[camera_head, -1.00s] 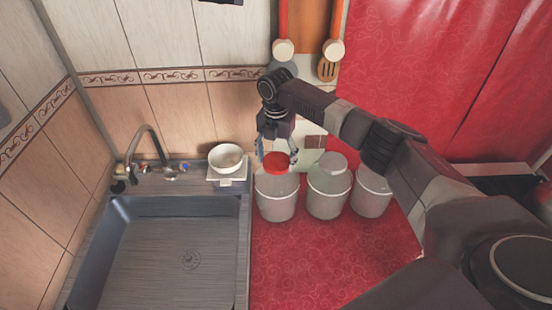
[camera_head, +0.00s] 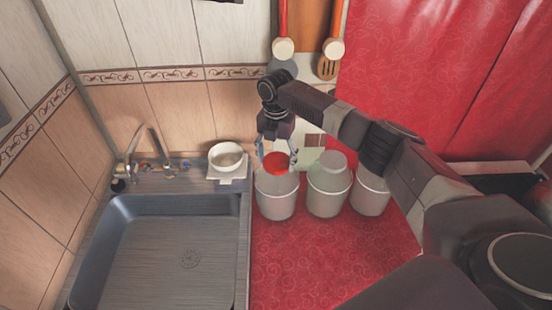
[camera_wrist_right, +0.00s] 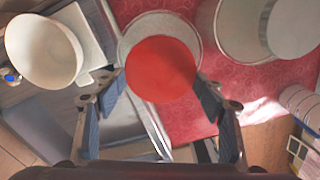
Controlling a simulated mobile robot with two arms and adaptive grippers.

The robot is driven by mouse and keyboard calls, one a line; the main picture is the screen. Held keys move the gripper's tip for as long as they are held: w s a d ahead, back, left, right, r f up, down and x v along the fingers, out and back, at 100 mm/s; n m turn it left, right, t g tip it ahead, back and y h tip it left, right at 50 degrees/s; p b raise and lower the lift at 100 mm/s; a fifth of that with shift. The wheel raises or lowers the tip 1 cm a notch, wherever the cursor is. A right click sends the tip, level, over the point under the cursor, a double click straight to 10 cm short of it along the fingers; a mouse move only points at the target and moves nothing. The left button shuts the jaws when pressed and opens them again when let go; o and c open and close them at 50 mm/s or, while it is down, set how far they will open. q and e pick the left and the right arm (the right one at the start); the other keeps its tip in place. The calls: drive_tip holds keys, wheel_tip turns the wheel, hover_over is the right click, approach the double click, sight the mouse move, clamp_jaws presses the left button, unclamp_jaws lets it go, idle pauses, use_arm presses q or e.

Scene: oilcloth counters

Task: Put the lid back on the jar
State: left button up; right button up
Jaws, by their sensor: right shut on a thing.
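A round red lid (camera_head: 276,164) is held in my right gripper (camera_head: 277,160) above the leftmost white jar (camera_head: 277,200). In the right wrist view the lid (camera_wrist_right: 160,68) sits between the two fingers of the gripper (camera_wrist_right: 158,88). The jar's pale rim (camera_wrist_right: 150,22) shows past the lid's far edge, so the lid is not centred over it in that view. I cannot tell whether lid and jar touch. My left gripper is not in view.
A second jar (camera_head: 328,200) with a pale top stands just right; a third (camera_head: 371,198) is partly behind my arm. A white bowl (camera_head: 226,157) stands left, beside the sink (camera_head: 175,255). Red oilcloth (camera_head: 320,265) in front of the jars is clear.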

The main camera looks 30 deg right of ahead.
drive_tip(key=o, duration=0.9)
drive_tip(key=shift+c, duration=0.2)
drive_tip(key=shift+o, duration=0.5)
drive_tip(key=o, duration=0.3)
drive_tip(key=shift+o, duration=0.2)
drive_tip(key=shift+r, duration=0.1)
drive_tip(key=shift+r+p, duration=1)
drive_tip(key=shift+r, duration=2.45)
